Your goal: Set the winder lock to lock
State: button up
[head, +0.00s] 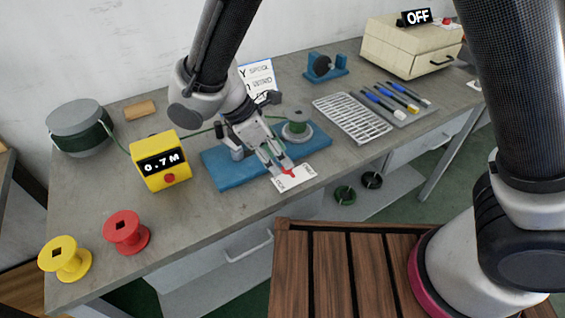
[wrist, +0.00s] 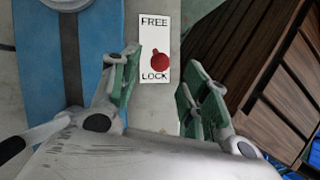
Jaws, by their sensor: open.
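The winder lock is a white plate (wrist: 148,34) marked FREE at one end and LOCK at the other. Its red knob (wrist: 159,63) sits near the LOCK end in the wrist view, with a small nub towards FREE. In the head view the plate (head: 299,181) lies on the bench at the front edge of the blue winder base (head: 230,173), with its red knob (head: 289,173) partly behind my fingers. My gripper (wrist: 158,78) is open, its green-padded fingers on either side of the plate's LOCK end. It also shows in the head view (head: 280,170). Contact with the knob cannot be told.
A yellow meter (head: 160,172) reading 0.7 M stands left of the blue base. A grey-green spool (head: 296,125) stands on the base. Red (head: 126,232) and yellow (head: 64,259) spools stand at the front left. A slotted metal tray (head: 352,118) lies to the right.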

jog(key=v, duration=0.8)
jog(key=w+d+r+m+g+y, duration=0.15)
jog(key=d+r+m, duration=0.35)
jog(key=d, duration=0.7)
jog(key=d+r+m+y, duration=0.3)
jog(key=d+m, duration=0.5)
jog(key=d, duration=0.4)
jog(key=s+d+r+m+t, duration=0.1)
jog(key=s+d+r+m, duration=0.1)
jog(key=d, duration=0.4)
jog(key=s+d+r+m+t, duration=0.2)
jog(key=d+r+m, duration=0.1)
jog(key=d, duration=0.4)
jog(key=s+d+r+m+t, duration=0.2)
jog(key=d+m, duration=0.2)
jog(key=d, duration=0.3)
jog(key=shift+s+d+r+y, duration=0.15)
jog(key=shift+s+y, duration=0.1)
jog(key=shift+y, duration=0.2)
